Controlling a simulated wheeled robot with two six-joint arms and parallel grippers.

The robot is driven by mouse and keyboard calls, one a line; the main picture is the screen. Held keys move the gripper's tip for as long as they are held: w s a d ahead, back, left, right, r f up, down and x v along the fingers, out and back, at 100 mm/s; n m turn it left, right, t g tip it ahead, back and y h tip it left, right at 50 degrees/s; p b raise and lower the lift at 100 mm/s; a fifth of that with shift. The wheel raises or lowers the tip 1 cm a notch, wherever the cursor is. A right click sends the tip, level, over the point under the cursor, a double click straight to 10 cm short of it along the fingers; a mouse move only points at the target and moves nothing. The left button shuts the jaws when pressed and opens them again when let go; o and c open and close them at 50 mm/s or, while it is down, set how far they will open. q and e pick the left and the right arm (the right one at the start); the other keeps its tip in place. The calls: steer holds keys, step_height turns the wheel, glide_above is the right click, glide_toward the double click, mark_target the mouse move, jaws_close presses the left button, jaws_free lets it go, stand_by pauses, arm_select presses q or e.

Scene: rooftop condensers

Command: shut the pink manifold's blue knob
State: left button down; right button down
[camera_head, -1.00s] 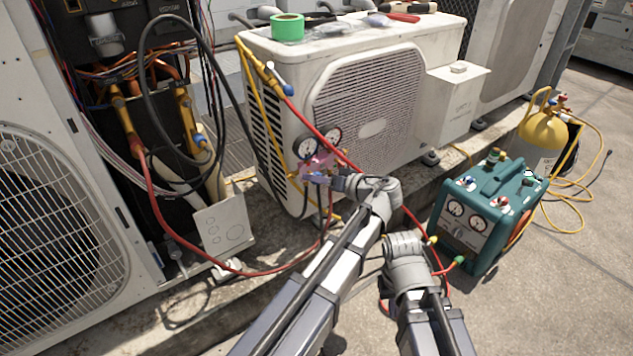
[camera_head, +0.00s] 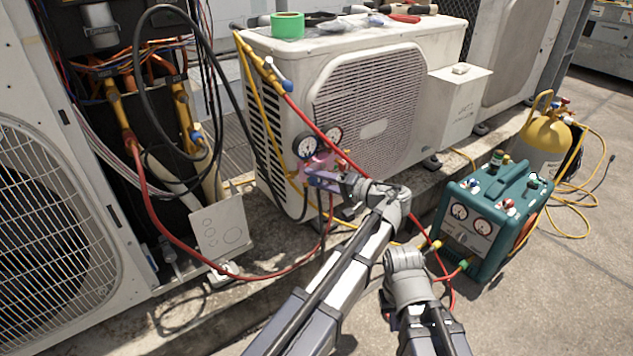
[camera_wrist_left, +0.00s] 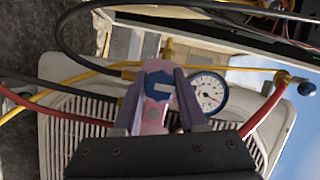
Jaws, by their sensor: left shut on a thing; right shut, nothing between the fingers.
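The pink manifold (camera_head: 318,166) with its two round gauges hangs at the near left corner of the middle white condenser. My left gripper (camera_head: 322,180) is at its lower front and covers part of it. In the left wrist view the blue knob (camera_wrist_left: 158,90) sits between the fingers of my left gripper (camera_wrist_left: 162,96), which are shut on it. The pink body (camera_wrist_left: 155,118) shows around the knob, and one gauge (camera_wrist_left: 208,93) is beside it. My right gripper (camera_head: 389,318) is low in the head view, small and partly hidden by its own arm, away from the manifold.
Red hoses (camera_head: 300,110) and yellow hoses (camera_head: 254,100) run close around the manifold. A teal recovery machine (camera_head: 487,215) and a yellow cylinder (camera_head: 545,130) stand at the right. An opened condenser (camera_head: 50,250) is at the left. Concrete floor is clear at lower right.

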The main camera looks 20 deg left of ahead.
steer(key=shift+f, duration=0.1)
stand_by(0.4)
arm_select(q)
steer(key=shift+c, duration=2.3)
jaws_free()
steer(key=shift+d, duration=0.1)
arm_select(e)
steer(key=shift+d, duration=0.1)
